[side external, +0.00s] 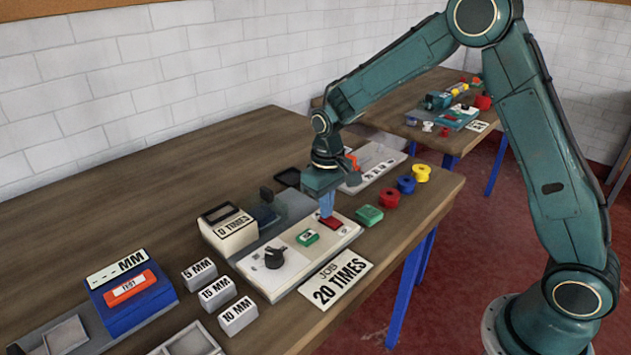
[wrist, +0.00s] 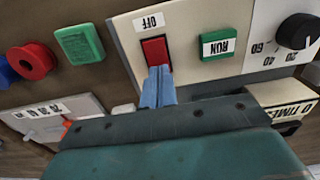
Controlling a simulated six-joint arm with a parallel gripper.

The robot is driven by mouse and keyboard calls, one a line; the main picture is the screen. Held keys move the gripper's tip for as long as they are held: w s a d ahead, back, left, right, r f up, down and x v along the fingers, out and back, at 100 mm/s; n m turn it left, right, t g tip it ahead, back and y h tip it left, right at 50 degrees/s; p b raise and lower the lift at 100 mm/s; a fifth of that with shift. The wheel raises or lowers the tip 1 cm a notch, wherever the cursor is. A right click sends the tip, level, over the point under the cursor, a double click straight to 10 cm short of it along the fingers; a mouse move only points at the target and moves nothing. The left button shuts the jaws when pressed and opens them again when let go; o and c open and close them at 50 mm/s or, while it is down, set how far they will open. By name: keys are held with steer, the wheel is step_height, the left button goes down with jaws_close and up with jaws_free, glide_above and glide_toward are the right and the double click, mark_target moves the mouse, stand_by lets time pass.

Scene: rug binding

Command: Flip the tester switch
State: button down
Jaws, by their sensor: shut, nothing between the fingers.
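The tester is a pale panel (side external: 293,279) on the wooden table, with a red switch (side external: 333,224) at its right end. In the wrist view the red switch (wrist: 154,52) sits beside an upside-down "OFF" label (wrist: 149,21). My gripper (side external: 327,212) is shut and empty, pointing down at the switch. Its blue fingertips (wrist: 158,74) overlap the switch's near edge in the wrist view; I cannot tell whether they touch it. The panel also carries a green RUN button (wrist: 221,43) and a black dial (wrist: 298,31).
A green block (side external: 368,215) lies just right of the panel, with red, blue and yellow spools (side external: 389,197) beyond. A "20 TIMES" job card (side external: 337,281) lies in front. A "0 TIMES" counter box (side external: 228,228) stands behind. Several MM blocks (side external: 216,292) sit left.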

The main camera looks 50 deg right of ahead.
stand_by(0.3)
steer(key=shift+r, duration=3.4)
steer(key=shift+r, duration=0.1)
steer(key=s+r+t, duration=0.3)
steer(key=s+r, duration=0.9)
steer(key=s, duration=0.1)
steer(key=s+d+t, duration=0.1)
steer(key=s+t, duration=0.1)
steer(key=s, duration=1.2)
steer(key=shift+s+t, duration=0.25)
steer(key=shift+t, duration=0.05)
